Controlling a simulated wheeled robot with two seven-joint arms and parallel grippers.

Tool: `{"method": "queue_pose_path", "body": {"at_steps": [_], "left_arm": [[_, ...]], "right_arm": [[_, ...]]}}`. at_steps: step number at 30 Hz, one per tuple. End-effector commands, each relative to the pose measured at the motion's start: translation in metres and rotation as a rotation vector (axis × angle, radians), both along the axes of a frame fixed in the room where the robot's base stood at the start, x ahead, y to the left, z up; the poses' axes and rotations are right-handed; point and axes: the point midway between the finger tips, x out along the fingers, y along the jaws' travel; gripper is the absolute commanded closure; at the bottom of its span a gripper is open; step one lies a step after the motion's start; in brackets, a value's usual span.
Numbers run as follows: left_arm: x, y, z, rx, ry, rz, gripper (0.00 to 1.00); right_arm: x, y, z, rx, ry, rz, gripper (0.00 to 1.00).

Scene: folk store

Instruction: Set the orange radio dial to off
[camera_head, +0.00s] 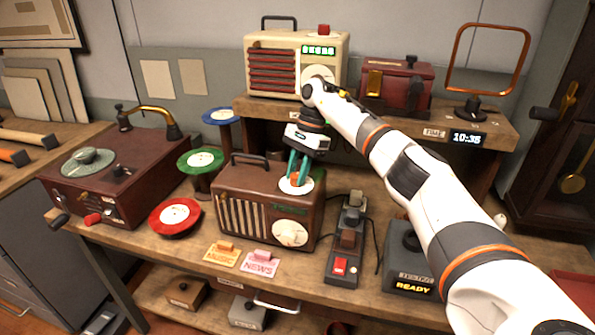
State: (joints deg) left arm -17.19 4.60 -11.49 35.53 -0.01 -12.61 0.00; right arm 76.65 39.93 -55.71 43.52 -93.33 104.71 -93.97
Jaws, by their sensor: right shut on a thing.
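The brown radio (232,205) stands on the workbench, with a vertical grille, a carry handle and a round pale speaker disc on its front. On its top right sits a white round dial plate (288,189) with a small orange dial in its middle. My right gripper (297,176) reaches down from above with teal fingers on either side of the orange dial and is shut on it. The fingers hide most of the dial, so I cannot tell its setting. My left gripper is not in view.
A cream radio (284,40) and a red box (396,87) stand on the raised shelf behind. A record player (120,180) is at left, with red, green and blue discs near it. A switch box (345,245) and a box reading READY (409,272) stand at right.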

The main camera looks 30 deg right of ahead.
Motion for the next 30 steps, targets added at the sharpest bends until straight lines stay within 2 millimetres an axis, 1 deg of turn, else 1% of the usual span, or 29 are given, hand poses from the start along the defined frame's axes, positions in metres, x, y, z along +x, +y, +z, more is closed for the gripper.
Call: {"method": "queue_pose_path", "body": {"at_steps": [8, 9, 11, 12, 20, 23, 26, 29, 30], "left_arm": [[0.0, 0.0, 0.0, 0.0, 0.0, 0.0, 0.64], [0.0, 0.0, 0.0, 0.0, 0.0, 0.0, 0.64], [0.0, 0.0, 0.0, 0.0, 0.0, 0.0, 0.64], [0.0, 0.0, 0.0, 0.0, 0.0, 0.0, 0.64], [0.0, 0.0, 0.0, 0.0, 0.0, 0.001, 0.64], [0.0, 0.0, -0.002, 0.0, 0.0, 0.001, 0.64], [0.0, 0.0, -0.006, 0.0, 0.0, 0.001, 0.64], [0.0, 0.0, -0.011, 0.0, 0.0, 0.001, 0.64], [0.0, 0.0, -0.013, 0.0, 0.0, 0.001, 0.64]], "right_arm": [[0.0, 0.0, 0.001, 0.0, -0.003, 0.001, 0.93], [0.0, 0.0, 0.001, 0.0, -0.003, 0.001, 0.65], [0.0, 0.0, 0.001, 0.0, -0.003, 0.001, 0.56], [0.0, 0.0, 0.001, 0.0, -0.002, 0.0, 0.49], [0.0, 0.0, 0.001, 0.0, -0.001, 0.0, 0.48], [0.001, -0.001, 0.004, 0.0, -0.002, -0.001, 0.48], [0.003, -0.005, 0.013, 0.001, -0.005, -0.002, 0.48], [0.005, -0.012, 0.031, 0.0, -0.007, -0.003, 0.48], [0.006, -0.015, 0.04, 0.001, -0.006, -0.003, 0.48]]}}
